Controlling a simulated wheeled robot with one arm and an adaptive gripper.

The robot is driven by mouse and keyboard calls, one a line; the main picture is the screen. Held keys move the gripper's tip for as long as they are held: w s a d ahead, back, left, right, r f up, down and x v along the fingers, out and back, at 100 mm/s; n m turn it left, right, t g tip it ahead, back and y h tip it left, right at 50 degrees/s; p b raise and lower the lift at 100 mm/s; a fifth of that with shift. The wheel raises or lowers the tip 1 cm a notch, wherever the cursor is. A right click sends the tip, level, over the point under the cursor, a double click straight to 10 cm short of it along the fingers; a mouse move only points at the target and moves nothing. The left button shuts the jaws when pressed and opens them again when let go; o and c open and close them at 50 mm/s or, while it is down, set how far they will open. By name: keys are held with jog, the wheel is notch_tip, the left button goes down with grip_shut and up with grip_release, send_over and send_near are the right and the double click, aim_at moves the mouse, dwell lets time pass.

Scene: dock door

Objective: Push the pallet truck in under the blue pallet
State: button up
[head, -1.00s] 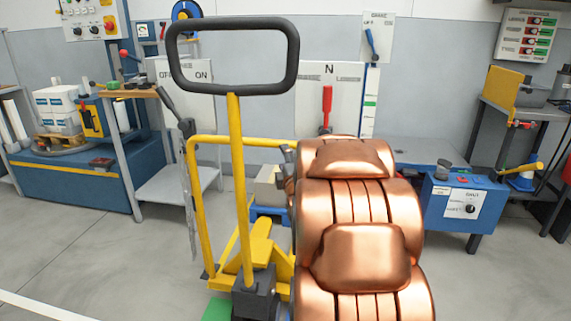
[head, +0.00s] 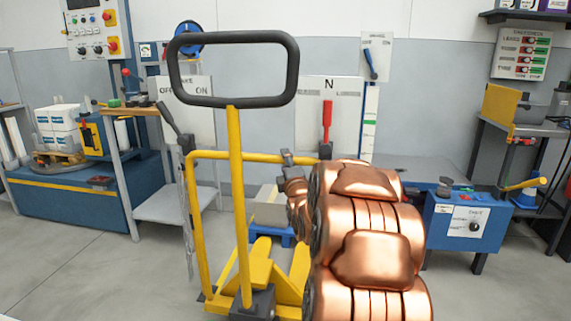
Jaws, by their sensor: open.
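The yellow pallet truck (head: 238,200) stands in front of me, with a black loop handle (head: 234,36) on top and a yellow side frame. Its forks (head: 262,272) point away from me toward the blue pallet (head: 272,231). The pallet lies on the floor and bears a pale box. The fork tips appear at the near edge of the pallet; I cannot tell whether they are under it. My gripper (head: 288,158) is at the frame's top yellow bar, with its jaws open. My copper arm hides the right part of the truck and part of the pallet.
A blue control box (head: 466,222) on legs is at the right. A lever panel marked N (head: 328,90) is on the wall behind. Grey floor is free around the truck.

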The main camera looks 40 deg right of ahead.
jog(key=shift+w+d+r, duration=0.2)
jog(key=shift+w+d, duration=0.2)
jog(key=shift+w, duration=0.15)
jog(key=shift+c, duration=0.3)
grip_shut()
